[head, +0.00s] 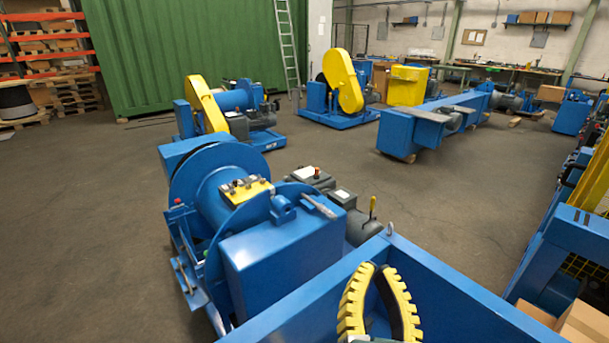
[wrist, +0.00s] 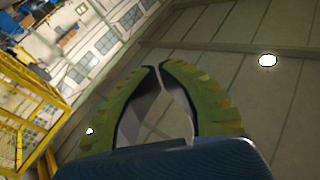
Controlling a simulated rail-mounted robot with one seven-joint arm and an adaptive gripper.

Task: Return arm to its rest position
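My gripper (head: 378,266) shows at the bottom centre right of the head view, with two curved yellow ribbed fingers pointing up. In the wrist view the fingertips (wrist: 157,66) come together, with only a thin dark line between them. Nothing is held in the gap between the fingers. The wrist camera looks up at the ceiling and upper wall. The rest of my arm is out of the head view.
A blue beam (head: 455,300) shows close behind the gripper. A blue winch machine (head: 285,255) stands left of it. Cardboard boxes (head: 585,325) lie at lower right. Open floor (head: 430,200) lies beyond. The wrist view shows a yellow railing (wrist: 30,110) at left.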

